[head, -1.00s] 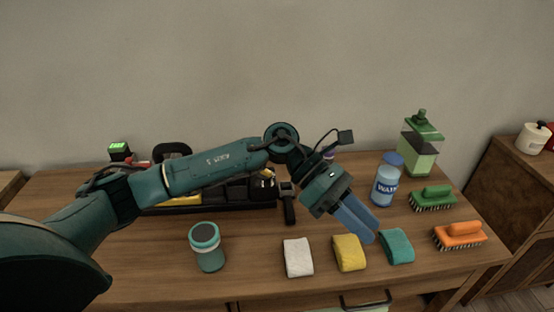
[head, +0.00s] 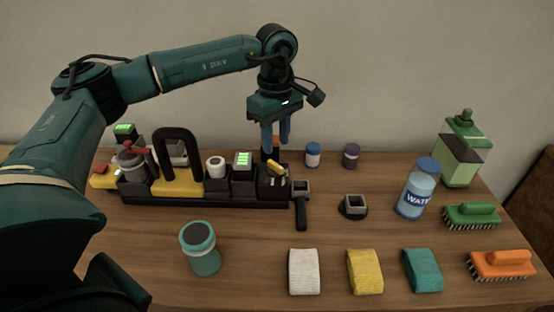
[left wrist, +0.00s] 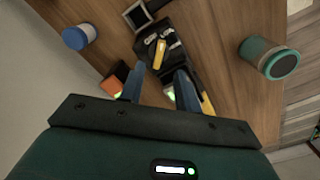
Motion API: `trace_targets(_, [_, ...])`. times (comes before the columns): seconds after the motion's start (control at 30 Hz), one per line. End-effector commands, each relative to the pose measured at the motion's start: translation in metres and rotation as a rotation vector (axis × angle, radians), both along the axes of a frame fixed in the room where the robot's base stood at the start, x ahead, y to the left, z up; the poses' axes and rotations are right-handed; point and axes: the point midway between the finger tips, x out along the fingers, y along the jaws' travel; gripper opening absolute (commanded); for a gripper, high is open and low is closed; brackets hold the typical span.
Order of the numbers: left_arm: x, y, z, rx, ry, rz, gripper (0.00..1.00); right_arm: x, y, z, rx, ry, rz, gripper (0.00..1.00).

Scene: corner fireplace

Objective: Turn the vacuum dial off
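The dial is a black box (head: 273,188) with a yellow handle (head: 278,169) on top, at the right end of a black tray on the table. In the left wrist view the yellow handle (left wrist: 159,54) lies between and ahead of my fingertips, with pale markings beside it. My left gripper (head: 276,146) points down above and slightly behind the dial. Its two blue fingers are apart with nothing between them, and they do not touch the handle. My right gripper is not in view.
The black tray (head: 215,203) also holds a yellow block with a tall black handle (head: 178,185) and boxes with green displays (head: 243,160). A scanner-like tool (head: 301,208) stands close to its right. A teal jar (head: 201,249), cloths and bottles stand apart, with free table between.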

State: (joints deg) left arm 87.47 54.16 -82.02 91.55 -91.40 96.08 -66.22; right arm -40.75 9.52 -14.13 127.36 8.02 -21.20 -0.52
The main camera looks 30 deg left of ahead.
Motion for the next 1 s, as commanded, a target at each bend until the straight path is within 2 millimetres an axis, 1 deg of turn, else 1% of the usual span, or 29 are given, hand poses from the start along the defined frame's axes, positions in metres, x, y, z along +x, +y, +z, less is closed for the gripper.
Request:
trace_targets(0.03, [-0.001,0.000,-0.012,0.001,0.003,0.000,0.33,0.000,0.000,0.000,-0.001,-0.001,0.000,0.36])
trace_targets(0.2, [-0.001,0.000,-0.042,-0.001,0.002,0.000,0.33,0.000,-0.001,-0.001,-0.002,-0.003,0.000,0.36])
trace_targets(0.3, [0.000,0.000,-0.054,-0.001,0.001,0.000,0.33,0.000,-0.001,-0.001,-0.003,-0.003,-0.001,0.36])
trace_targets(0.4, [0.000,0.000,-0.061,-0.002,0.000,0.000,0.33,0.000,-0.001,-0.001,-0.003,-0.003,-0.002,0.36])
trace_targets(0.53, [0.000,0.000,-0.064,-0.001,-0.001,0.000,0.33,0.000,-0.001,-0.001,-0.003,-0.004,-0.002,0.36])
trace_targets(0.73, [0.000,-0.001,-0.064,-0.002,-0.001,0.000,0.33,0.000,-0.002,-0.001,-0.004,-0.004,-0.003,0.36])
trace_targets(0.77, [0.000,-0.001,-0.064,-0.002,-0.001,0.000,0.31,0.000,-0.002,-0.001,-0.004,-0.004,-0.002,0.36])
trace_targets(1.0, [0.000,-0.001,-0.064,-0.002,-0.001,0.000,0.11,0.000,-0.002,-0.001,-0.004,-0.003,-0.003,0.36])
